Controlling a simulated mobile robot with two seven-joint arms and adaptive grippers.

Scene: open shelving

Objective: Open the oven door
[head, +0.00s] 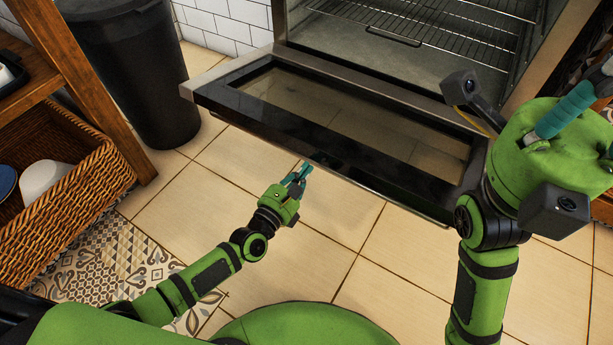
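The oven door (232,95) is hinged down and lies open, roughly flat, with its dark glass window facing up. Behind it is the open oven cavity (360,60) with a wire rack (440,35) inside. My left gripper (302,170) has teal fingers and is just in front of the door's near edge, over the floor. It looks empty; its finger gap is too small to read. My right gripper (565,108) is at the upper right, close to the camera, in front of the oven's right side. Its fingertips are not clearly seen. The door's handle is not clearly visible.
A black bin (135,75) stands left of the oven. A wooden shelf unit with a wicker basket (60,190) holding bowls is at the far left. A patterned mat (130,260) lies on the floor. Tiled floor (340,220) in front of the door is clear.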

